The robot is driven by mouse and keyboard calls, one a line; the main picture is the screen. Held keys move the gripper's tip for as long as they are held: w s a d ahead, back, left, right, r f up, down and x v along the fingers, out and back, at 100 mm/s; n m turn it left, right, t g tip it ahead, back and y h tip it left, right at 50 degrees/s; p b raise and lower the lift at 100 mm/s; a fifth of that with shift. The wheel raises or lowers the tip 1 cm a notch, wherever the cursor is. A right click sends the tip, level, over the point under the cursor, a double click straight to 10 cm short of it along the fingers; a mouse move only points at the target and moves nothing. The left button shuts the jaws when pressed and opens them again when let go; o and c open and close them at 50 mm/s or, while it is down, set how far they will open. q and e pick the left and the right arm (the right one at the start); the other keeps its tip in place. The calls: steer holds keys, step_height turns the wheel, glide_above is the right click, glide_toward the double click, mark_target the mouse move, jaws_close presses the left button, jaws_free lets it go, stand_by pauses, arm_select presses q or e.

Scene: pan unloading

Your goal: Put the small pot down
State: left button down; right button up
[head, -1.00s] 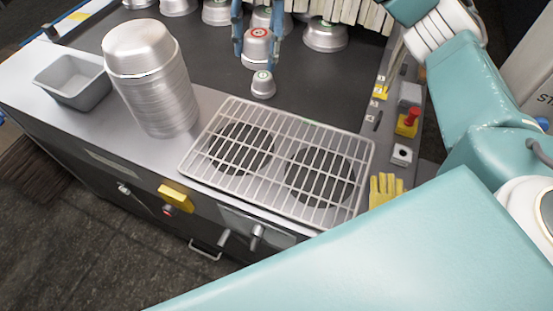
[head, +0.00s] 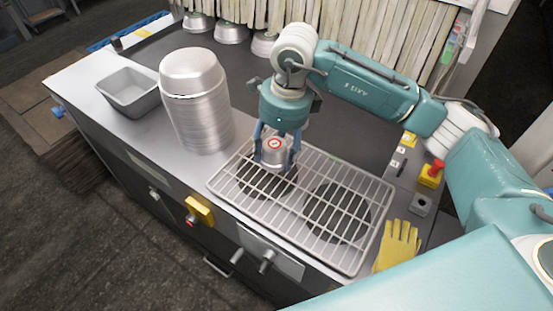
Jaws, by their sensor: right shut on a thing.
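The small pot (head: 274,149) is a silver metal pot with a red-ringed label on its upper face. My right gripper (head: 275,146) points down and is shut on it, with one blue finger on each side. The pot is over the left dark round plate (head: 262,182) of the wire rack (head: 318,245). I cannot tell whether its lower rim touches the rack. My left gripper is not in view.
A tall stack of silver pans (head: 198,110) stands left of the rack, with a grey loaf tin (head: 129,95) beyond it. A yellow glove (head: 398,244) and a red button (head: 432,171) are at the right. The right round plate (head: 338,212) is bare. More pots (head: 231,32) stand at the back.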

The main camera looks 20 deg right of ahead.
mark_target(276, 163)
steer(key=shift+f, duration=0.6)
step_height(276, 163, down, 3)
steer(key=shift+f+p, duration=0.15)
steer(key=shift+p, duration=0.5)
steer(key=shift+f, duration=0.3)
steer(key=shift+f+b, duration=0.25)
steer(key=shift+b, duration=0.05)
steer(key=o, duration=1.1)
steer(key=shift+r, duration=0.1)
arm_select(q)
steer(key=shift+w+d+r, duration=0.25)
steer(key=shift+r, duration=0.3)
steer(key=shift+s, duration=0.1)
arm_select(e)
steer(key=shift+r, duration=0.1)
